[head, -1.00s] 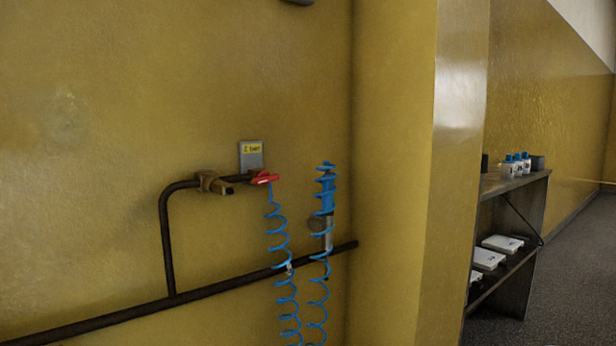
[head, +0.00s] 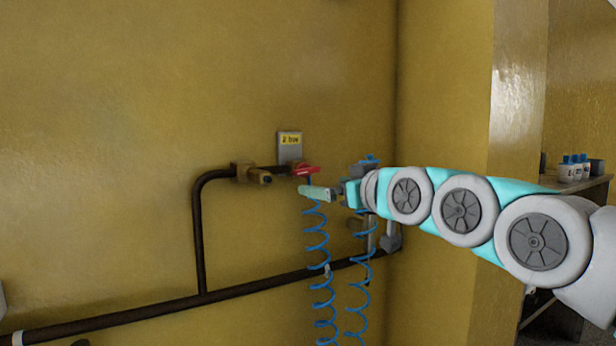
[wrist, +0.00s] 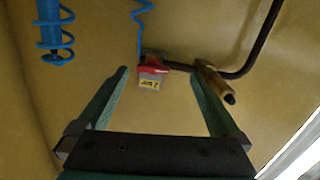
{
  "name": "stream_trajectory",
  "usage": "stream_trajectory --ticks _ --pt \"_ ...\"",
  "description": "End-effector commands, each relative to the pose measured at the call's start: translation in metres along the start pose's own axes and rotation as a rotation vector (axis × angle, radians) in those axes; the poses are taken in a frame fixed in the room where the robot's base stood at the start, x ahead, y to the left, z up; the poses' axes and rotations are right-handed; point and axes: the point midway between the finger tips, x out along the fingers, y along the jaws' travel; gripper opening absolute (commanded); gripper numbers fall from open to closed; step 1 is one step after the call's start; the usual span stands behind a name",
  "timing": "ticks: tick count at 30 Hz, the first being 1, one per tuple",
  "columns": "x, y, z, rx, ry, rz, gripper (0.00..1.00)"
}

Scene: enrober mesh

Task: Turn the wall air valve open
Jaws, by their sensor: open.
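The wall air valve has a red handle (head: 306,170) at the right end of a short dark pipe, just under a grey plate with a yellow label (head: 290,146). The red handle lies roughly along the pipe in the head view. It also shows in the wrist view (wrist: 152,68), between my fingers and beyond their tips. My gripper (head: 306,192) is just below and in front of the handle in the head view. Its two green fingers (wrist: 160,72) are spread wide with nothing between them. I cannot tell whether a finger touches the handle.
A brass fitting (head: 252,174) sits left of the valve on the dark pipe (head: 198,235). Blue coiled hose (head: 318,262) hangs below the valve, with another coil to its right. A shelf with bottles (head: 574,170) stands at the far right.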

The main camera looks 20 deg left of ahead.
Motion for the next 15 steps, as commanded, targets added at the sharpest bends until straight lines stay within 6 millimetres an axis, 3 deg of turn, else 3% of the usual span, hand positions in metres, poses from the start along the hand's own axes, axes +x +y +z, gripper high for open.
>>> stream_trajectory --ticks 6,15 --pt "0.02 0.009 -0.019 0.003 0.092 0.008 1.0" --pt "0.049 0.009 -0.025 0.002 0.097 0.008 1.0"
